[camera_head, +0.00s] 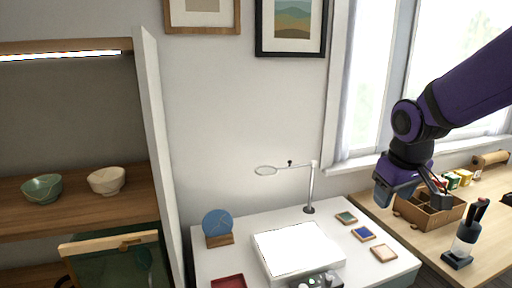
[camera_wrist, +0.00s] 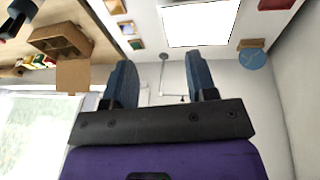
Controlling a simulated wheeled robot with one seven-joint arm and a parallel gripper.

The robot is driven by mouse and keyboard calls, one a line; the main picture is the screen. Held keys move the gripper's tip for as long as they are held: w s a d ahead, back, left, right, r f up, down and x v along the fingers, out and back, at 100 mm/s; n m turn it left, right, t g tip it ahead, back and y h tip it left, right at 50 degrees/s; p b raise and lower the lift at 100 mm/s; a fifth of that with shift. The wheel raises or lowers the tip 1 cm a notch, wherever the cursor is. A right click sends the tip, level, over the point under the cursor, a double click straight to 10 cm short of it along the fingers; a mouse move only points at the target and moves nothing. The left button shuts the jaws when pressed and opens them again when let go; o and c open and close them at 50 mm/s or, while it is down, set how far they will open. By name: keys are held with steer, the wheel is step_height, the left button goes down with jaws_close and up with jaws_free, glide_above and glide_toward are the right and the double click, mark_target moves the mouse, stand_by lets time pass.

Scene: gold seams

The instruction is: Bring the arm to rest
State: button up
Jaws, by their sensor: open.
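My gripper (camera_head: 436,196) is at the end of my purple arm, at the right of the head view. It hangs in the air in front of the window, over the wooden worktop's left part. In the wrist view my gripper (camera_wrist: 160,85) shows two blue-grey fingers spread apart with nothing between them. The gap between the fingers shows only the pale wall and a thin stand. The head view does not show clearly how far my gripper is from the wooden box behind it.
A wooden compartment box (camera_head: 446,216) and a dark-handled tool holder (camera_head: 464,242) stand on the wooden worktop (camera_head: 487,246). The white table (camera_head: 238,264) holds a lit panel (camera_head: 297,250), a magnifier stand (camera_head: 311,190), a blue disc (camera_head: 217,222) and small coloured tiles. Two bowls sit on the left shelf.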

steer(key=s+r+m+t, duration=0.1)
steer(key=s+r, duration=0.3)
steer(key=s, duration=0.4)
steer(key=s+d+r+m+t, duration=0.1)
steer(key=s+r, duration=0.3)
steer(key=s, duration=0.5)
steer(key=shift+s+d+r+m+y, duration=0.15)
steer(key=shift+d+m+y, duration=0.2)
steer(key=shift+m, duration=0.35)
